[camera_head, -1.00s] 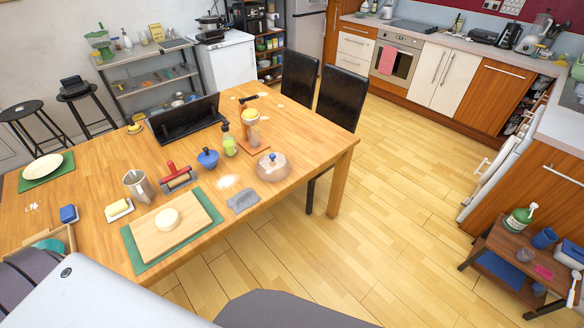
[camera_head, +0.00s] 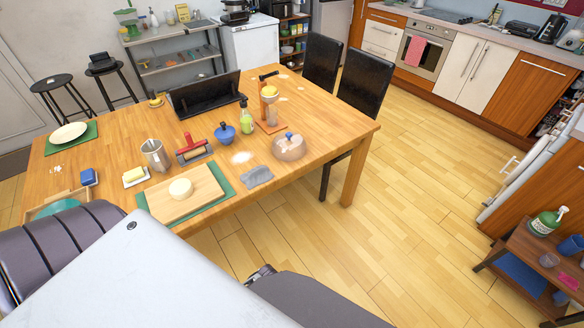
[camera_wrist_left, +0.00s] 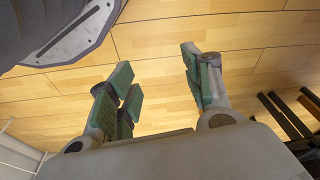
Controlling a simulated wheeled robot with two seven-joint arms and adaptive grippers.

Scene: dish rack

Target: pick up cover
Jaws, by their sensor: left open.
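A domed see-through cover (camera_head: 290,150) with a blue knob stands on the wooden table (camera_head: 318,150), near its right front edge, in the head view. My left gripper (camera_wrist_left: 158,80) shows in the left wrist view, its green-padded fingers spread apart with nothing between them. In the head view my arm parts fill the bottom, but neither gripper's fingers can be made out.
A grey cloth (camera_head: 257,177) lies beside the cover, and a blue-lidded pot (camera_head: 225,134) stands to its left. A cutting board (camera_head: 183,196) lies on a green mat. Two black chairs (camera_head: 366,82) stand at the table's far right side.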

